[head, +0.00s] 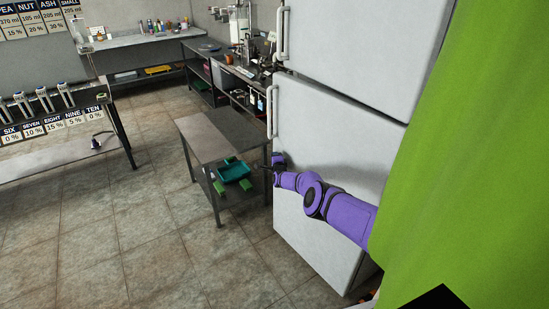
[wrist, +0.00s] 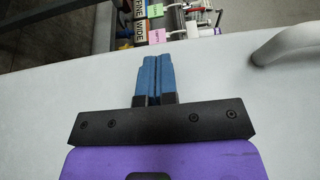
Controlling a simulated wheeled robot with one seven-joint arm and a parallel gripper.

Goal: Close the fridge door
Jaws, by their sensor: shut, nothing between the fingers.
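The white fridge fills the right middle of the head view, with an upper door (head: 360,50) and a lower door (head: 325,135). Each has a pale handle at its left edge: the upper handle (head: 282,33) and the lower handle (head: 271,111). I cannot tell for sure whether either door stands ajar. My gripper (head: 268,168) is beside the lower door's left edge, below its handle. In the wrist view its blue fingers (wrist: 155,62) are together and empty, over the white door surface (wrist: 60,115), near its edge. A handle (wrist: 288,43) shows to the right there. Contact is unclear.
A low metal table (head: 215,135) stands left of the fridge, with a teal tray (head: 234,172) on its lower shelf, close to my gripper. Tiled floor (head: 150,220) is open at the left front. A large green surface (head: 475,150) blocks the right side.

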